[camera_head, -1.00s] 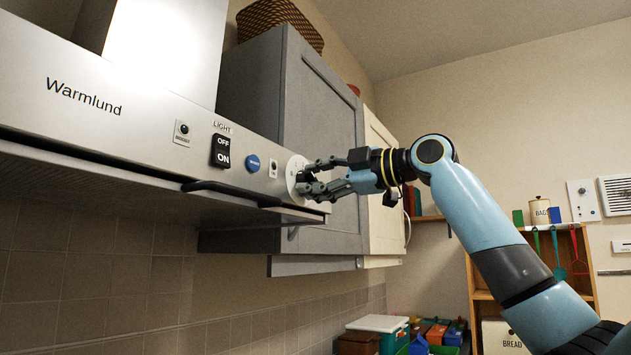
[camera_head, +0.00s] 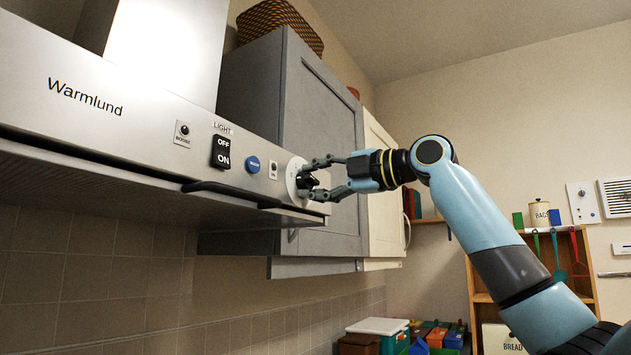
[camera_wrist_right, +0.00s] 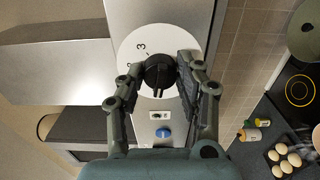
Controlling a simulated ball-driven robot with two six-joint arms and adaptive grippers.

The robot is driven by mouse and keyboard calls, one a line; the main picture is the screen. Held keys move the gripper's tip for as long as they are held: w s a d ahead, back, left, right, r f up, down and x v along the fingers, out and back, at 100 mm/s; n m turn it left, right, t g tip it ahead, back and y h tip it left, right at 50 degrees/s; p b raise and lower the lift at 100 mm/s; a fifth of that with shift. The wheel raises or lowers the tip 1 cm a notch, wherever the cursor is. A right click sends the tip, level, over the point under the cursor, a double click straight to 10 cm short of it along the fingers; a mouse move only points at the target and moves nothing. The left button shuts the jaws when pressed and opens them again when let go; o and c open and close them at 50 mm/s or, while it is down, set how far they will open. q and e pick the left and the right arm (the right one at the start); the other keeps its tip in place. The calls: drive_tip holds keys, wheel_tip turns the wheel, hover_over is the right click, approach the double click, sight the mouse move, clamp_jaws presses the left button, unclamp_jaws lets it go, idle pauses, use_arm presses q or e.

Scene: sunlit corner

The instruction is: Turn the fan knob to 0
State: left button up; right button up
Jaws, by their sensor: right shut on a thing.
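The fan knob (camera_head: 307,181) is black and sits on a round white dial plate (camera_head: 292,181) at the right end of the hood front. My right gripper (camera_head: 310,178) reaches it from the right and is shut on it. In the right wrist view the knob (camera_wrist_right: 157,71) lies between the two fingers of the gripper (camera_wrist_right: 160,77). I cannot read which mark the knob points to. My left gripper is not in view.
Left of the dial on the hood (camera_head: 75,95) are a small socket-like fitting (camera_head: 273,170), a blue button (camera_head: 253,164) and the light switch (camera_head: 222,151). A rail (camera_head: 230,190) runs along the hood's lower edge. A grey cabinet (camera_head: 325,130) stands close behind the gripper.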

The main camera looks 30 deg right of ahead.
drive_tip(key=shift+f, duration=0.1)
drive_tip(key=o, duration=1.1)
drive_tip(key=shift+o, duration=0.2)
drive_tip(key=shift+s, duration=0.1)
drive_tip(key=v, duration=1.1)
drive_tip(key=shift+s+d, duration=0.2)
drive_tip(key=shift+s, duration=0.15)
